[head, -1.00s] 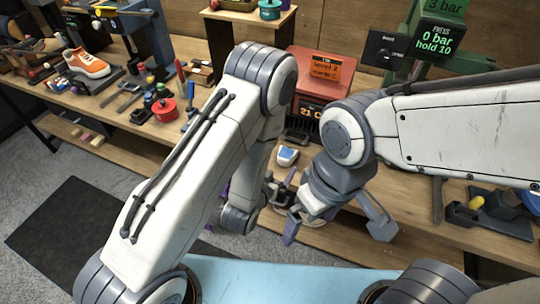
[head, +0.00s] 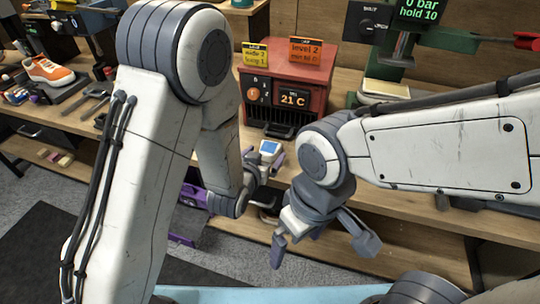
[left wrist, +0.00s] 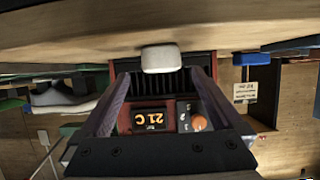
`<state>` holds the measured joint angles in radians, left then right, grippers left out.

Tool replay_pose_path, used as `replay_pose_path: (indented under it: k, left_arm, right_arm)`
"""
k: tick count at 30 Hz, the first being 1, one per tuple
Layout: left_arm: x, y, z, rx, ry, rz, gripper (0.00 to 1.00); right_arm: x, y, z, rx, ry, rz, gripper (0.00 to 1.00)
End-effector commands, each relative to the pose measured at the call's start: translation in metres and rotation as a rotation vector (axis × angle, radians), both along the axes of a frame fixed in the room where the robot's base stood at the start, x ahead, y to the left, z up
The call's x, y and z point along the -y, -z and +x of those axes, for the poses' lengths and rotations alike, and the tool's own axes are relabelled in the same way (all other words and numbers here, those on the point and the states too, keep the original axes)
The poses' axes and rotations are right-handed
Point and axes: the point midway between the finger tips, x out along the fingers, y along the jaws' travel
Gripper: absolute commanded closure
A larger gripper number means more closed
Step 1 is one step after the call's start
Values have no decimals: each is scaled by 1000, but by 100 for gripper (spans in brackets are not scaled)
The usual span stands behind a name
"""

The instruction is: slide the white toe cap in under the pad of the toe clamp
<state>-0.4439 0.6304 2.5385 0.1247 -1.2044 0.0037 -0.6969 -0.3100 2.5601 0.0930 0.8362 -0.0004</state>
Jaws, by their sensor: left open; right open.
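An orange sneaker with a pale toe and sole (head: 50,72) lies on the bench at the far left, below a dark clamp-like stand (head: 80,20). I cannot tell whether its pale toe is the toe cap, or whether that stand is the toe clamp. My left gripper (head: 265,158) is open in front of the red heater. A small white block with a blue face (head: 268,147) shows by its fingertips; it also shows in the left wrist view (left wrist: 160,58), and I see no grip on it. My right gripper (head: 320,243) is open and empty, lower and in front of the bench.
The red heater box (head: 285,75) reading 21 C stands on the bench behind my left gripper. A green press (head: 395,60) showing 0 bar stands to its right, with a cream pad below. Loose tools lie near the sneaker.

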Motion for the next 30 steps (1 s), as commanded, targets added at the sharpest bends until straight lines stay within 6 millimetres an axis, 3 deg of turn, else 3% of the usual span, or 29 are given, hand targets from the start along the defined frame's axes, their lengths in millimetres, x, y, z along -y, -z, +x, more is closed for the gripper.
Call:
replay_pose_path:
  k: [9, 18, 19, 24, 26, 30]
  left_arm:
    - [11, 11, 40, 0, -1, 1, 0]
    - [13, 14, 46, 0, -1, 1, 0]
    - [13, 14, 46, 0, -1, 1, 4]
    - [13, 14, 46, 1, -1, 1, 69]
    - [13, 14, 46, 1, -1, 0, 84]
    - [13, 14, 46, 2, -1, 0, 85]
  right_arm:
    - [0, -12, 0, 0, 0, 0, 0]
    - [0, -12, 0, 0, 0, 0, 0]
    - [0, -12, 0, 0, 0, 0, 0]
    - [0, -12, 0, 0, 0, 0, 0]
    - [0, -12, 0, 0, 0, 0, 0]
    - [0, -12, 0, 0, 0, 0, 0]
